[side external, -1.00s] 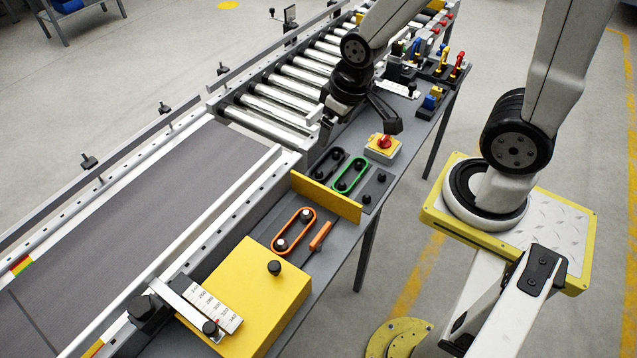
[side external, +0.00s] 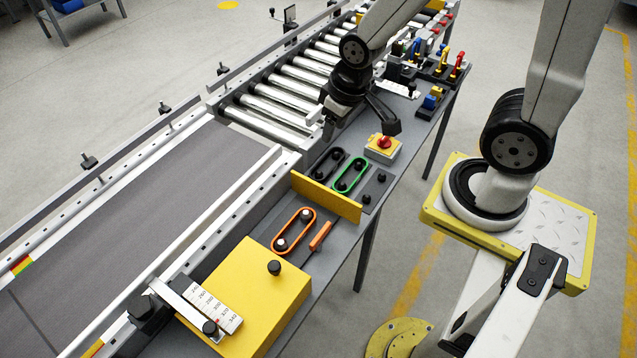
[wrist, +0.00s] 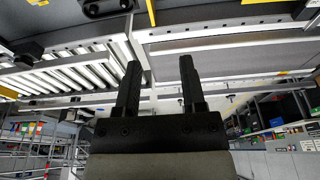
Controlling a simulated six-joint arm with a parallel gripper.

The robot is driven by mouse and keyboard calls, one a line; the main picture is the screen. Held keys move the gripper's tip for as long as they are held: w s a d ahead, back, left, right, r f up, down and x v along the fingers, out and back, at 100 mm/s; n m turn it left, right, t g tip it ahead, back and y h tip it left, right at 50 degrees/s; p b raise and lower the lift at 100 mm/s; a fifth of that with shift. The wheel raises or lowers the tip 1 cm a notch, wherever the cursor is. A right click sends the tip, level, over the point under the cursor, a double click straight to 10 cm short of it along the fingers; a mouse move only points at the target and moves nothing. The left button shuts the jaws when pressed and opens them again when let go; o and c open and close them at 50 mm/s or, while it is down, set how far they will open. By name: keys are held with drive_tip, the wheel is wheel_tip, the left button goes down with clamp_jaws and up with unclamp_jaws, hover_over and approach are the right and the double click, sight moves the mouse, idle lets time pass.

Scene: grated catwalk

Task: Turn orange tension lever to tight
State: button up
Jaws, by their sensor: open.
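The orange tension lever (side external: 320,236) is a short orange handle lying on the grey bench, beside an orange belt loop (side external: 293,231) around two pulleys. A yellow upright plate (side external: 325,197) stands just behind them, and a yellow cover (side external: 250,295) lies in front. My gripper (side external: 358,118) is above the bench near the rollers, well behind the lever and touching nothing that I can make out. In the wrist view my gripper (wrist: 158,78) shows two black fingers spread apart with nothing between them. The lever is not clearly visible in the wrist view.
A green belt loop (side external: 349,175) and a box with a red knob (side external: 384,146) lie between my gripper and the plate. The conveyor belt (side external: 140,220) and rollers (side external: 285,90) run along the left. Coloured clamps (side external: 445,68) stand at the bench's far end.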

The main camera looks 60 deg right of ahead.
drive_tip(key=m, duration=0.1)
drive_tip(key=m+g, duration=0.2)
drive_tip(key=m, duration=1.4)
hover_over(317, 238)
drive_tip(key=f, duration=1.6)
drive_tip(key=shift+w+d+f, duration=0.1)
drive_tip(key=shift+w+d, duration=0.1)
drive_tip(key=shift+s+a+f+m+g, duration=0.2)
drive_tip(key=shift+f+m+g, duration=0.15)
drive_tip(key=shift+f, duration=0.2)
drive_tip(key=shift+f, duration=0.15)
drive_tip(key=shift+f, duration=3.7)
clamp_jaws()
